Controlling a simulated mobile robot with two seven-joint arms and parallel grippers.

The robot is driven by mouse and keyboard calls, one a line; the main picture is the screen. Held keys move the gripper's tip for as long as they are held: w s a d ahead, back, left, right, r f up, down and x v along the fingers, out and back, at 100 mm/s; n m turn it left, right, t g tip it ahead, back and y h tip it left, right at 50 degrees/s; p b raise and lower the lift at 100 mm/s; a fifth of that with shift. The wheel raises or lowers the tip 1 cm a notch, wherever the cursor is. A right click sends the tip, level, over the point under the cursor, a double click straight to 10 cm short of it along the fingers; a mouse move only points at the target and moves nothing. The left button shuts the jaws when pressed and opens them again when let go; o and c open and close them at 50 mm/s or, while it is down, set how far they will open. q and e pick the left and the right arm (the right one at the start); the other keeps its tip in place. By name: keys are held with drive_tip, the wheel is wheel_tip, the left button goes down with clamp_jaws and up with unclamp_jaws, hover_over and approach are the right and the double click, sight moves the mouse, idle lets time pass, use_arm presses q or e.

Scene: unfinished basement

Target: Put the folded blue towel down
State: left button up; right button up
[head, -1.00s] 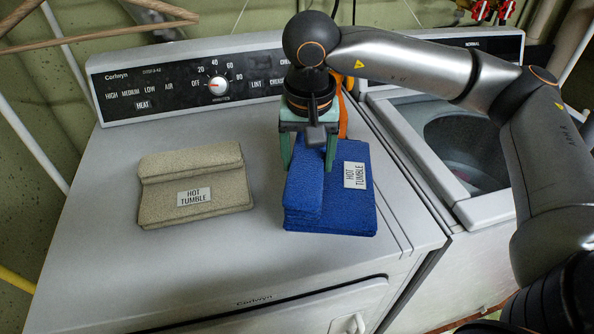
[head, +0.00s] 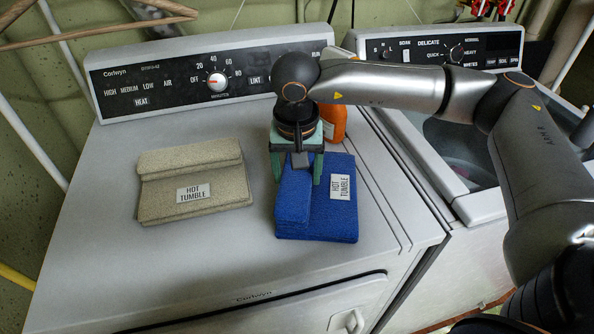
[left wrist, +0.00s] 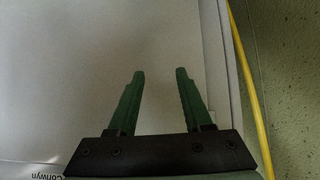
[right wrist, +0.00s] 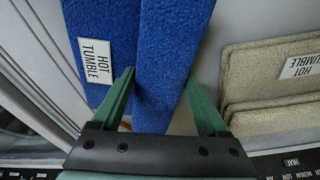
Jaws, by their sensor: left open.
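The folded blue towel (head: 331,216), with a "HOT TUMBLE" label, is at the right part of the dryer's top (head: 215,255). It looks flat and low; I cannot tell whether its whole underside touches the dryer. My right gripper (head: 296,180) points down at the towel's back end, its green fingers on both sides of the thicker folded strip. In the right wrist view, the blue towel (right wrist: 165,50) runs between the fingers of my right gripper (right wrist: 160,76), which look closed against it. My left gripper (left wrist: 160,75) is open and empty over a pale surface.
A beige folded towel (head: 210,172), also labelled "HOT TUMBLE", lies left of the blue one. An orange bottle (head: 334,122) stands behind my right gripper. The washer's open tub (head: 460,140) is at right. The dryer's front top is clear.

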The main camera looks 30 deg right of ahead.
drive_tip(key=o, duration=0.3)
drive_tip(key=r, duration=0.8)
drive_tip(key=s+r, duration=0.1)
drive_tip(key=r, duration=0.3)
drive_tip(key=shift+s+a+r, duration=0.1)
drive_tip(key=shift+a+r, duration=0.05)
drive_tip(key=shift+a, duration=0.25)
